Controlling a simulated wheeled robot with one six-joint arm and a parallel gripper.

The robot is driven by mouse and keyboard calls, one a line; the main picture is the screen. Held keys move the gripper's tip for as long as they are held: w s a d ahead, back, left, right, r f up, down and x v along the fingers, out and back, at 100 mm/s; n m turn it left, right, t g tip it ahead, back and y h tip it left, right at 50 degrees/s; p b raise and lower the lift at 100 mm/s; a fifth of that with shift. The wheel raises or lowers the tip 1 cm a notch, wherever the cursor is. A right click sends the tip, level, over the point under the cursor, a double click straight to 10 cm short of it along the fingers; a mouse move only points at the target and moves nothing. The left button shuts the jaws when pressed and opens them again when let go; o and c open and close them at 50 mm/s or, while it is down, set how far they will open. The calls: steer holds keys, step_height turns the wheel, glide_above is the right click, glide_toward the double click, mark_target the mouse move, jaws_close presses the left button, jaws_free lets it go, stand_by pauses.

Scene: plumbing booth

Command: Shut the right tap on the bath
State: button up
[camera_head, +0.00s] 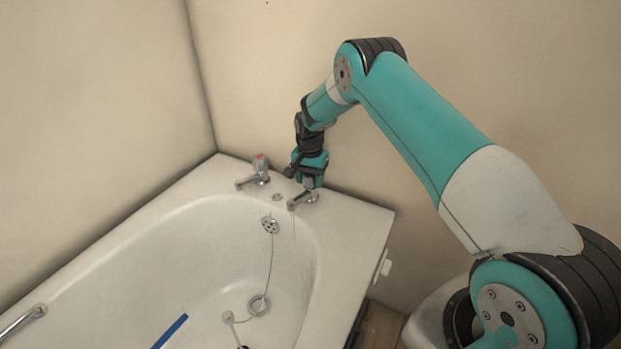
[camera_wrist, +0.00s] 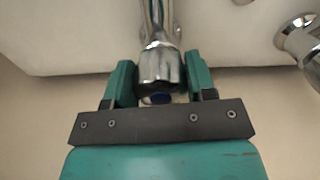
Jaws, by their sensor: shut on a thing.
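The white bath (camera_head: 345,228) stands in the corner with two chrome taps on its far end. The right tap (camera_head: 303,200) has its spout pointing over the basin; a thin stream seems to fall below it. My gripper (camera_head: 312,180) is above the right tap, pointing down. In the wrist view my gripper (camera_wrist: 160,85) has its two teal fingers on either side of the tap's chrome handle (camera_wrist: 160,66), which has a blue mark on top. The fingers are shut on the handle. In the head view the gripper hides most of that handle.
The left tap (camera_head: 258,172), with a red mark on top, stands close to the left and also shows in the wrist view (camera_wrist: 302,42). The wall is close behind.

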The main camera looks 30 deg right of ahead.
steer(key=shift+w+m, duration=0.1)
steer(key=shift+m, duration=1.4)
steer(key=shift+r, duration=0.1)
steer(key=o, duration=0.9)
step_height(320, 180, up, 17)
steer(key=shift+r+p, duration=0.15)
steer(key=shift+p, duration=0.5)
